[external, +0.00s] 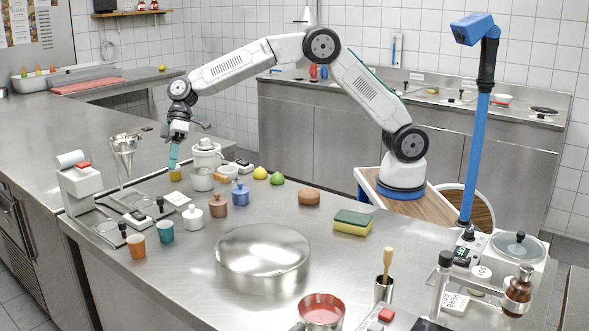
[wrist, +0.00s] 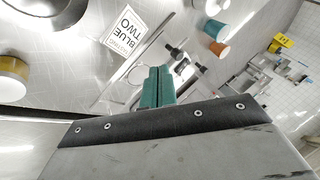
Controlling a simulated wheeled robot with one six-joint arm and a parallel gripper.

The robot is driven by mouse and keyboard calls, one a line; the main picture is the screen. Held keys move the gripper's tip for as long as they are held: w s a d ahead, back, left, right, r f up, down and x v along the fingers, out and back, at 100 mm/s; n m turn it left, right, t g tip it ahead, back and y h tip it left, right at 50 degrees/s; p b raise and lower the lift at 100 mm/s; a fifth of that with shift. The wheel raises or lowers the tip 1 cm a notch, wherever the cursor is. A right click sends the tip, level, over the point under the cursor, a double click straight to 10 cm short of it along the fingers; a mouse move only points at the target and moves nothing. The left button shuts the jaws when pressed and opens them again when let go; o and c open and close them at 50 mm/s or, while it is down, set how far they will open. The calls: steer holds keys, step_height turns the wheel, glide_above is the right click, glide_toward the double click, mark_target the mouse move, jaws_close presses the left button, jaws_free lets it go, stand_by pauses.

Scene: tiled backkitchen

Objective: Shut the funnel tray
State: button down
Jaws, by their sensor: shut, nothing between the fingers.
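A clear funnel (external: 123,146) stands upright on a thin stand at the left of the counter, beside a white dispenser (external: 80,190). Below them lie flat metal plates or rails with black knobs (external: 160,203); I cannot tell which is the funnel tray, or how far it is open. My gripper (external: 173,156) has teal fingers, shut and empty, pointing down to the right of the funnel, apart from it. In the wrist view, the shut fingers (wrist: 158,88) appear near the black knobs (wrist: 178,50) and a long metal rail (wrist: 135,55).
A yellow cup (external: 175,173) is close below my fingers. A white pot (external: 205,160) stands to their right. A large round metal pan (external: 262,258) fills the counter's middle.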

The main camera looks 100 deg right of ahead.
step_height(320, 180, up, 3)
steer(key=w, duration=0.1)
steer(key=n, duration=0.1)
glide_above(171, 210)
steer(key=w+d, duration=0.2)
steer(key=w, duration=0.1)
steer(key=shift+t, duration=0.4)
steer(key=f, duration=0.8)
steer(key=shift+s+d+f, duration=0.2)
steer(key=shift+s+f, duration=0.05)
steer(key=shift+f, duration=0.05)
steer(key=s+a, duration=0.2)
steer(key=shift+s+a+r, duration=0.1)
steer(key=shift+s+a, duration=0.2)
steer(key=shift+a, duration=0.05)
steer(key=shift+s+a, duration=0.15)
steer(key=shift+s, duration=0.15)
steer(key=shift+a, duration=0.1)
